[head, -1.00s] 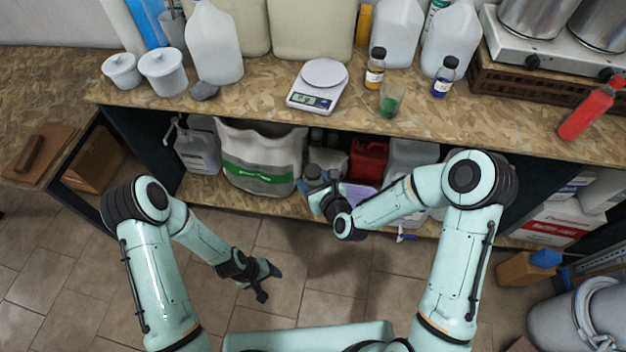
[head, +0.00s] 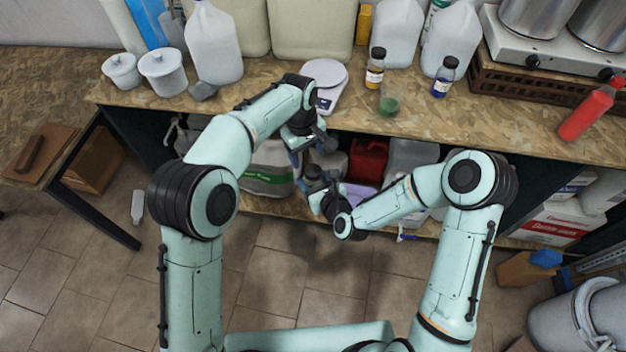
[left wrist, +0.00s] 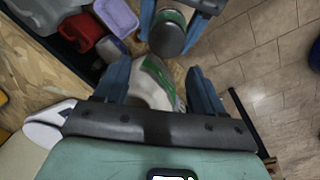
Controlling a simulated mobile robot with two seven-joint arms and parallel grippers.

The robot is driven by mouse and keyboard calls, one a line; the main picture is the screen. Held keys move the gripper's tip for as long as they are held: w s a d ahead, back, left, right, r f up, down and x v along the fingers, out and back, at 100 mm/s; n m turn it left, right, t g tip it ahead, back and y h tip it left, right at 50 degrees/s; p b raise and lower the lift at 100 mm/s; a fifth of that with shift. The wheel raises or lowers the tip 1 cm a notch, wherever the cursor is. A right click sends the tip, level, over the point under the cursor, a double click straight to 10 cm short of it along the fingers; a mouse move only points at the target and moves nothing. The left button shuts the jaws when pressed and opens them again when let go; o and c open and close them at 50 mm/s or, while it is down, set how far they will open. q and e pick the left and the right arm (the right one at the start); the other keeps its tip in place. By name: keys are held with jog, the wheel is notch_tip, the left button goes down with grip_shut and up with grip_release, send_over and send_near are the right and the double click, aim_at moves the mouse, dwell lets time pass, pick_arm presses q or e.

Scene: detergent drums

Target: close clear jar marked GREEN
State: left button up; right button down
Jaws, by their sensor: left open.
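A jar with a green label and a dark round top (left wrist: 170,38) shows in the left wrist view, between the blue fingers of my right gripper (left wrist: 178,12). I cannot tell whether the dark top is a lid. In the head view my right gripper (head: 322,192) is in front of the lower shelf, shut on this jar. My left gripper (head: 311,142) is open and empty, just above and behind it at the counter's front edge. Its fingers (left wrist: 160,78) point towards the jar without touching it. A clear cup with green contents (head: 389,104) stands on the counter.
A scale (head: 325,75), bottles and jugs (head: 213,45) stand on the counter (head: 260,90). The floor in front (head: 290,250) is clear.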

aim_at(313, 170)
pick_arm(q)
jog(key=shift+n+y, duration=0.3)
jog(key=shift+y, duration=0.1)
jog(key=r, duration=0.1)
jog(key=s+r, duration=0.1)
jog(key=s+d+r, duration=0.1)
jog(key=r, duration=0.1)
jog(key=shift+d, duration=0.1)
notch_tip(313, 170, down, 8)
dwell(0.3)
